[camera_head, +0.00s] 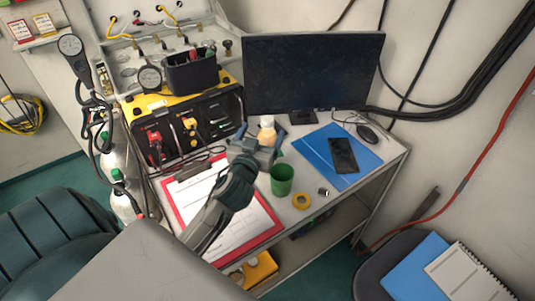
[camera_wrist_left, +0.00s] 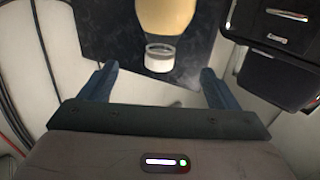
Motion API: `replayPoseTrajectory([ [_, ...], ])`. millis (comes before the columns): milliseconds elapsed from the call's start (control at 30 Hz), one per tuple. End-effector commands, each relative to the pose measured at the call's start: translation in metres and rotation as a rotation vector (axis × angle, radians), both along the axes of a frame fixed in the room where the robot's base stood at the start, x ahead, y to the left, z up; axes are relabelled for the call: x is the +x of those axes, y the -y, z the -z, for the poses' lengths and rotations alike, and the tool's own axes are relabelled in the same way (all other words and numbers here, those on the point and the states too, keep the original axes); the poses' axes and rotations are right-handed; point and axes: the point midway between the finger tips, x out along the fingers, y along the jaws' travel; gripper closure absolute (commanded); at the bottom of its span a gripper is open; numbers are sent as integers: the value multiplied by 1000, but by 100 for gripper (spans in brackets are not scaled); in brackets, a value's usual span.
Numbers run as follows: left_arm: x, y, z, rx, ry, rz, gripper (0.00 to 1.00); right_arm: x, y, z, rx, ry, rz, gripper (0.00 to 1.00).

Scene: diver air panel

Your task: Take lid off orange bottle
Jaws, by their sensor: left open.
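The orange bottle (camera_head: 267,135) has a pale orange body and a white lid (camera_head: 267,121). It stands in front of the monitor, its lower part hidden behind my left gripper (camera_head: 260,140). In the left wrist view the bottle body (camera_wrist_left: 165,14) hangs from the top edge with its white lid (camera_wrist_left: 160,58) pointing down. The lid is in the gap between my left fingertips (camera_wrist_left: 157,78), apart from both fingers. My left gripper is open and empty. My right gripper is not in view.
A dark monitor (camera_head: 312,72) stands behind the bottle, and the yellow-black air panel (camera_head: 180,125) is to its left. A green cup (camera_head: 282,179), yellow tape ring (camera_head: 301,201), red clipboard (camera_head: 183,180), blue folder (camera_head: 312,145) and phone (camera_head: 343,155) lie around on the table.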

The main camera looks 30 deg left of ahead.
Motion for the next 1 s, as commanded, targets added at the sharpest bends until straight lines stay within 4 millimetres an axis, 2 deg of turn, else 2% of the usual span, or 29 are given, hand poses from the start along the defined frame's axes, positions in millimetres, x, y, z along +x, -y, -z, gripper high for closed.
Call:
replayPoseTrajectory([
  [400,0,0,81,2,-6,1,17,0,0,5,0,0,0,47],
  [467,10,-3,73,2,0,1,17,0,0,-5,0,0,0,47],
  [733,30,-9,75,1,-1,1,17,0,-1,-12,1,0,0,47],
  [1000,66,-20,74,1,0,0,17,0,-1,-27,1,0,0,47],
])
